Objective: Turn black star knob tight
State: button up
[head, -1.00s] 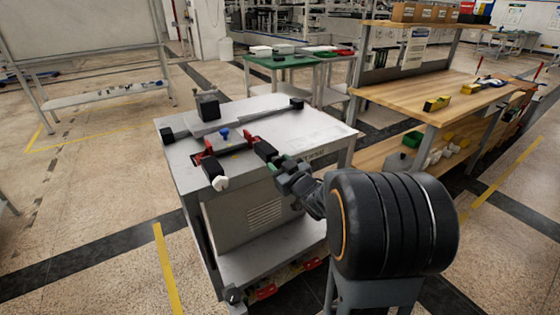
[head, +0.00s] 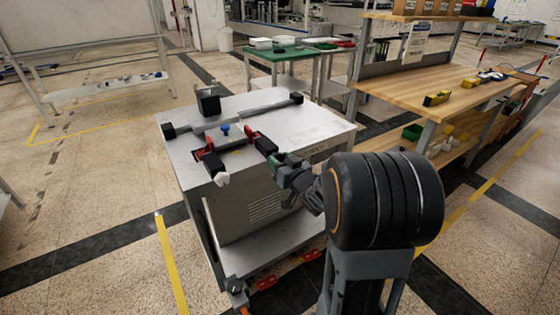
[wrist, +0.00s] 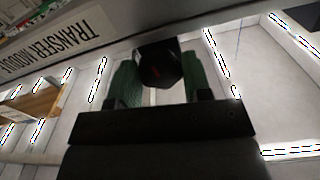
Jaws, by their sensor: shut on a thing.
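The black star knob (wrist: 160,65) shows in the wrist view between my two green fingertips, at the edge of the cart. It also shows in the head view as a dark block (head: 265,146) at the cart's near right edge. My gripper (wrist: 160,84) is shut on it; in the head view my gripper (head: 276,162) reaches it from the lower right. The knob's star shape and the part behind it are not clear.
The metal cart (head: 315,128) has a bare top at right. A long bar (head: 250,110) lies across its back, with a black block (head: 208,103) behind. A wooden workbench (head: 400,88) stands at right and a green-topped table (head: 285,54) behind. Open floor lies at left.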

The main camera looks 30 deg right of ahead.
jog(key=o, duration=0.9)
jog(key=shift+s, duration=0.1)
jog(key=s, duration=0.3)
jog(key=s+p, duration=0.1)
jog(key=s, duration=0.1)
jog(key=shift+s+d+r, duration=0.15)
jog(key=shift+d, duration=0.25)
jog(key=b, duration=1.1)
send_near(280, 159)
jog(key=s, duration=0.4)
jog(key=shift+s+d+f, duration=0.1)
jog(key=shift+d+f, duration=0.05)
jog(key=shift+f, duration=0.1)
